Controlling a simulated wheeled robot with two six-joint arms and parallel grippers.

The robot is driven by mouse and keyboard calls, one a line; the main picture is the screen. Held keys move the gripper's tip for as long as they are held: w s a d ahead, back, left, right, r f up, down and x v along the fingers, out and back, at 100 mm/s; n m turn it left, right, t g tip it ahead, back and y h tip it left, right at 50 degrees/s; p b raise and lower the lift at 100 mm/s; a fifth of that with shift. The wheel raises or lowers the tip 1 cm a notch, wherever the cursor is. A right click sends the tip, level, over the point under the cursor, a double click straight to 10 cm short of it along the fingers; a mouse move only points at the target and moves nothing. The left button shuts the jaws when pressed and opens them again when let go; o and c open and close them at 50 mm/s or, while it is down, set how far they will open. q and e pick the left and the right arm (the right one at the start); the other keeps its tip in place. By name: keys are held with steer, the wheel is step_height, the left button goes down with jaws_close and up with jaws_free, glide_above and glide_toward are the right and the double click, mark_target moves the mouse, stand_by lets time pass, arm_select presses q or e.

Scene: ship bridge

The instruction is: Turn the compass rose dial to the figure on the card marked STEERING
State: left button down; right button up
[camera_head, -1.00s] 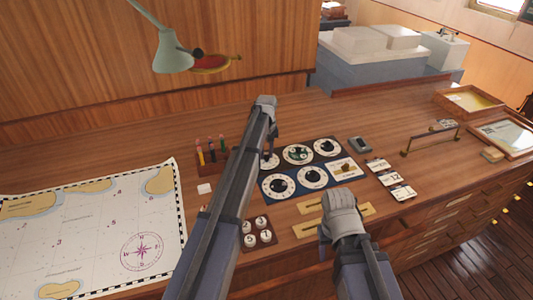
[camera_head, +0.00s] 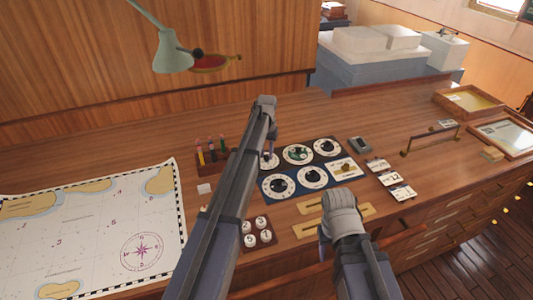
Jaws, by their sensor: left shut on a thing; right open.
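A panel of several round dials with white rings and dark knobs lies on the wooden desk. My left gripper (camera_head: 270,143) points down at the upper-left dial (camera_head: 270,161) and is shut on its knob, which the gripper and arm largely hide. The upper-middle dial (camera_head: 297,154) has a greenish centre. I cannot tell from the markings which dial bears the compass rose. Several white cards (camera_head: 390,179) lie right of the panel; their words are too small to read. My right gripper (camera_head: 328,238) is open, low in front of the panel, with its fingers mostly hidden by its wrist.
A chart (camera_head: 95,235) covers the left of the desk. A pen rack (camera_head: 212,152), a block of round buttons (camera_head: 257,233) and brass plates (camera_head: 310,207) surround the panel. A rail (camera_head: 430,140) and trays (camera_head: 470,101) stand right. A green lamp (camera_head: 173,52) hangs above. The back centre is clear.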

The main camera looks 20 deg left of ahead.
mark_target(266, 156)
stand_by(0.3)
arm_select(q)
steer(key=c, duration=0.7)
jaws_free()
steer(key=shift+o, duration=0.2)
step_height(266, 156, up, 8)
steer(key=p, duration=0.8)
steer(key=shift+f, duration=0.1)
